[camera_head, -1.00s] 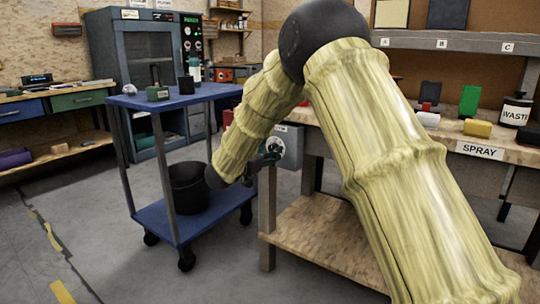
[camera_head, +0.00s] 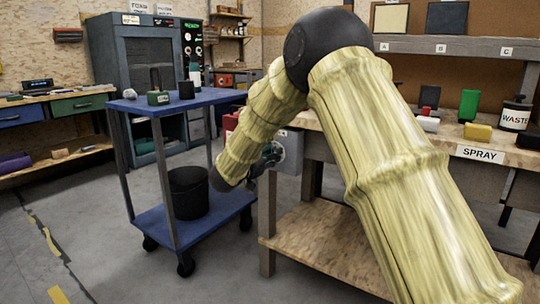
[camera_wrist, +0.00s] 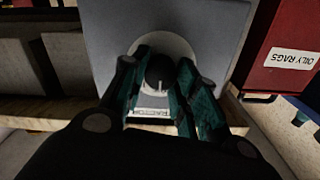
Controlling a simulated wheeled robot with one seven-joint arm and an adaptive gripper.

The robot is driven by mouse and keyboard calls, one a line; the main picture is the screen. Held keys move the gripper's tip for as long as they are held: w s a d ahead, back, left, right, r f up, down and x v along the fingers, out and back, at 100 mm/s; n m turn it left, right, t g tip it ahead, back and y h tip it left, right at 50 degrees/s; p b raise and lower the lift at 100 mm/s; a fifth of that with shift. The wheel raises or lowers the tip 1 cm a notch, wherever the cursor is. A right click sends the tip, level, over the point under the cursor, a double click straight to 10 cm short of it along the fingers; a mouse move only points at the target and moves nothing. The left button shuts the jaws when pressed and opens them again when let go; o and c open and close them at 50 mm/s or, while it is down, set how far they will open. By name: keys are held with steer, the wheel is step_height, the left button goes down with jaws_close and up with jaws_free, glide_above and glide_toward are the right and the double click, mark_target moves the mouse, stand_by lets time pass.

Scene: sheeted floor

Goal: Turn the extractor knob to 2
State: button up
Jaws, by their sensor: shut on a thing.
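The extractor knob (camera_wrist: 160,70) is black and round, in the middle of a pale round dial on a grey box face (camera_wrist: 215,30). A small white label, seemingly reading "EXTRACTOR", sits under the dial in the wrist view. My gripper (camera_wrist: 163,65) has its dark green fingers on either side of the knob and is shut on it. A pale mark shows at the knob's lower edge; I cannot read the setting. In the head view the grey extractor box (camera_head: 290,155) is at the workbench's left end. There my gripper (camera_head: 268,158) is at its face, and the knob is hidden.
A red "OILY RAGS" box (camera_wrist: 285,45) stands right of the extractor box in the wrist view. A blue cart (camera_head: 150,104) carrying small items stands left of my arm, with a black bin (camera_head: 188,192) on its lower shelf. The workbench (camera_head: 350,138) extends right.

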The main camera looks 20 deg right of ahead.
steer(key=shift+m, duration=0.3)
steer(key=shift+s+f+m+p, duration=0.15)
steer(key=shift+m+p, duration=0.55)
steer(key=shift+m, duration=3.1)
steer(key=shift+f+m+p, duration=0.2)
steer(key=shift+m+p, duration=0.5)
steer(key=shift+m, duration=3.1)
steer(key=o, duration=1)
steer(key=shift+r, duration=0.1)
